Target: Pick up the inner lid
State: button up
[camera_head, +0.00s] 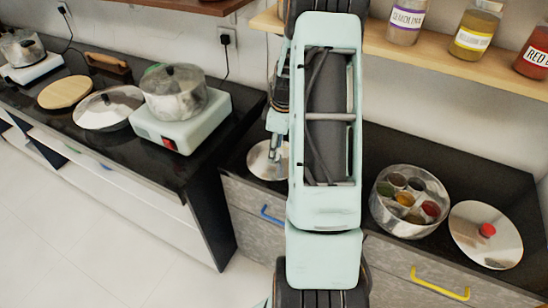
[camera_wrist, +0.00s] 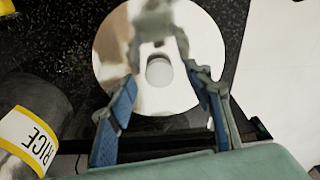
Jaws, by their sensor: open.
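The inner lid (camera_wrist: 205,45) is a round, shiny metal disc lying flat on a dark speckled counter. It has a pale grey round spot at its middle; I cannot tell if this is a knob or a hole. In the head view the lid (camera_head: 262,162) shows left of my arm, partly hidden by it. My gripper (camera_wrist: 163,82) is open and empty above the lid, its two blue-padded fingers spread either side of the middle. The lid mirrors the gripper. In the head view a small part of the gripper (camera_head: 276,145) shows close to the lid.
A jar labelled RICE (camera_wrist: 35,125) stands close left of my gripper. A metal spice box (camera_head: 410,200) with several coloured cups and a lid with a red knob (camera_head: 487,231) lie right. A shelf (camera_head: 440,60) with jars is above. A stove with a pot (camera_head: 173,92) stands left.

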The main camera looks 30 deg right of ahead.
jog(key=shift+w+f, duration=0.1)
jog(key=shift+f, duration=0.5)
jog(key=c, duration=1.2)
grip_shut()
jog(key=shift+r, duration=0.1)
